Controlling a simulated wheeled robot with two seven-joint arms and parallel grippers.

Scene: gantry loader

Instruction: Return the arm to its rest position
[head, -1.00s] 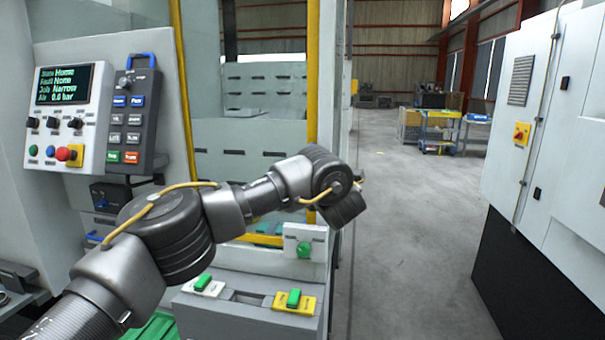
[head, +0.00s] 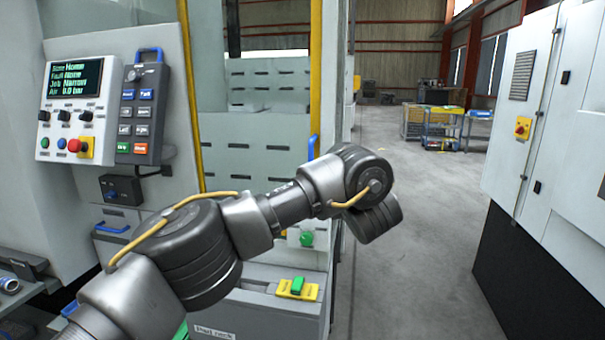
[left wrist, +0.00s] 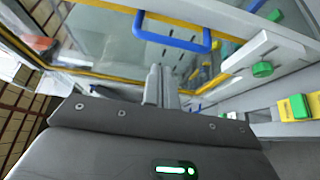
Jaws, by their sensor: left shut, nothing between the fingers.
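My left arm reaches across the head view from the lower left, with its wrist end over the aisle side of the machine. Its gripper does not show there. In the left wrist view my left gripper (left wrist: 161,86) is shut and empty, its fingers together in front of the machine's glazed door. A blue door handle (left wrist: 172,32) stands beyond the fingertips, apart from them in the picture. My right arm and gripper are in neither view.
The machine's control panel (head: 72,108) and hand pendant (head: 140,112) are at left. A yellow block with a green top (head: 297,288) sits on the ledge below my arm. A white cabinet (head: 560,130) stands at right. The grey floor (head: 430,235) between is clear.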

